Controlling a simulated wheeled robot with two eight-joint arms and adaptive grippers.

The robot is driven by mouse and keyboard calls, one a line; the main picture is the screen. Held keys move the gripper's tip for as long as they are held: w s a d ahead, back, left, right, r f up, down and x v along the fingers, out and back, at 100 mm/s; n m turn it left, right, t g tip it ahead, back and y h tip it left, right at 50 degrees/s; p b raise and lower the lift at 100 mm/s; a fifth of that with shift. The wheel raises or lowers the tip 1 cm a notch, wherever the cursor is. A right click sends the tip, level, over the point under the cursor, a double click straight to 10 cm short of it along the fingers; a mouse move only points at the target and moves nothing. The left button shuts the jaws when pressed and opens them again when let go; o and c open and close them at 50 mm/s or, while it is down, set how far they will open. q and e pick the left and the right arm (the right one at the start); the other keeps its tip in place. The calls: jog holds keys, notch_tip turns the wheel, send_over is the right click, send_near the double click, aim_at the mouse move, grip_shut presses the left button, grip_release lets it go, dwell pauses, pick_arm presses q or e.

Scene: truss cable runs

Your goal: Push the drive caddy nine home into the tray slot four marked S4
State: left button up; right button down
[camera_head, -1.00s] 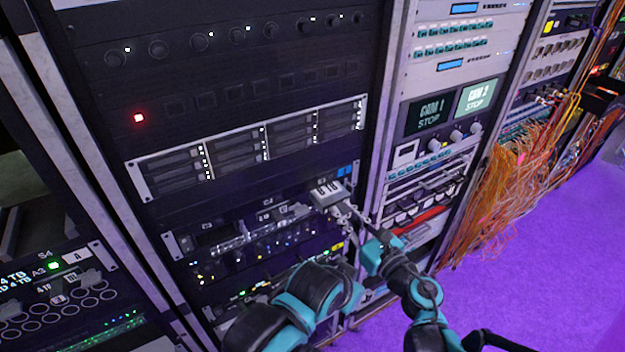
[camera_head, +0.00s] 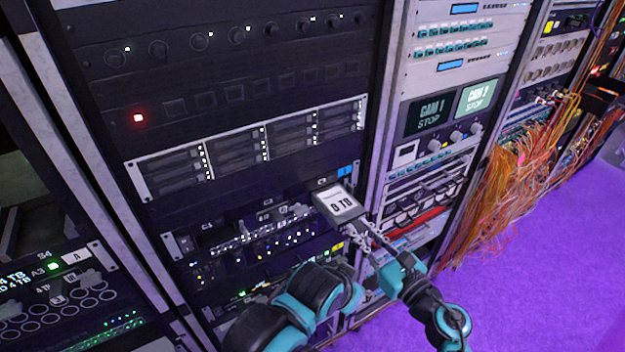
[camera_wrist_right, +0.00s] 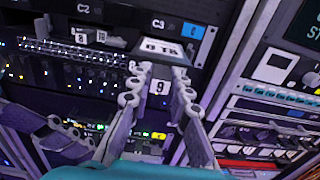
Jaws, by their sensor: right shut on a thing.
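The drive caddy nine (camera_head: 340,203) is a grey box with a white top label reading "TB". In the right wrist view its front (camera_wrist_right: 157,87) bears a 9. My right gripper (camera_head: 368,232) is shut on its front end, with a finger on each side in the wrist view (camera_wrist_right: 160,90). The caddy juts toward me from the middle rack below a blue tag; I cannot tell if its rear is still inside the bay. The S4 mark (camera_head: 44,254) is on the left rack at the lower left; its slot mouth is not clear. Grey finger links, seemingly my left gripper (camera_wrist_right: 68,140), show at the wrist view's left.
A bay row (camera_head: 262,228) with lit drives lies left of the caddy, under a silver-framed panel (camera_head: 140,180). A rack post (camera_head: 385,110) stands right of it. Orange cables (camera_head: 510,195) hang at right over open purple floor (camera_head: 540,270).

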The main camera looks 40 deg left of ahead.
jog(key=shift+d, duration=0.1)
jog(key=shift+v, duration=1.95)
